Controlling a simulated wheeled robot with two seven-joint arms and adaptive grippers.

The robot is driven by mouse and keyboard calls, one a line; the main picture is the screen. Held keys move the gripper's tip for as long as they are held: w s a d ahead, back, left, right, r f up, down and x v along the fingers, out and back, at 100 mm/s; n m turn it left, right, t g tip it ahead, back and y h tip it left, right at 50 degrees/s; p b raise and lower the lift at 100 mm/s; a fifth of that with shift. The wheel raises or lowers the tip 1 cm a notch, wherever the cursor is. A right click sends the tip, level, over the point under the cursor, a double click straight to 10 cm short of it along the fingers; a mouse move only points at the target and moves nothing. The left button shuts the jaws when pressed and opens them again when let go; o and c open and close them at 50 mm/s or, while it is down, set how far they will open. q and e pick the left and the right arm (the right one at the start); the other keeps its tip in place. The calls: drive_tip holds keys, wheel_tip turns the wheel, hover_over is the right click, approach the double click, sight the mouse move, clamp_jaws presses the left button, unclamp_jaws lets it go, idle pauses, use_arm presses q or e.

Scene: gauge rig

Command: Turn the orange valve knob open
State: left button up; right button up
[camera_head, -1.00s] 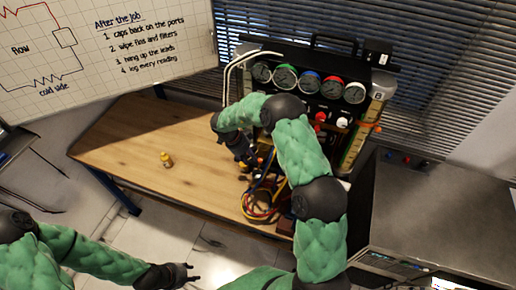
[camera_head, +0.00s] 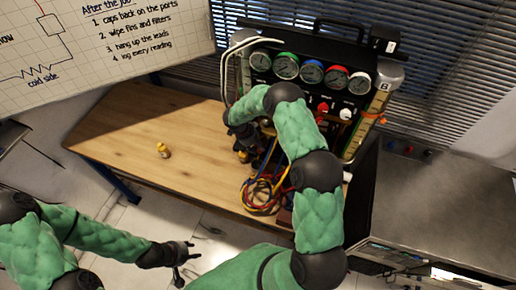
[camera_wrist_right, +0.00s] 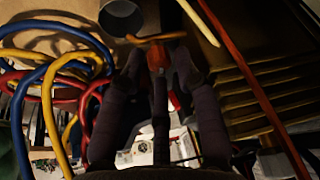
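The gauge rig (camera_head: 312,100) stands at the back of the wooden bench. In the right wrist view, an orange bar-shaped handle (camera_wrist_right: 157,38) on a red stem shows just beyond my right fingertips; I take it for the valve knob. My right gripper (camera_wrist_right: 160,62) has its dark fingers apart, one on each side of the stem, with no clear contact. In the head view my right gripper (camera_head: 245,152) is at the rig's left front, and the handle cannot be made out there. My left gripper (camera_head: 184,258) is open and empty in front of the bench.
Red, blue and yellow hoses (camera_head: 265,195) lie coiled at the bench front and show close to the left in the wrist view. A small yellow bottle (camera_head: 163,150) stands on the bench (camera_head: 125,140). A grey metal cabinet (camera_head: 440,200) stands at right.

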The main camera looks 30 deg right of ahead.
drive_tip(key=shift+s+d+f, duration=0.15)
drive_tip(key=shift+f, duration=0.5)
clamp_jaws()
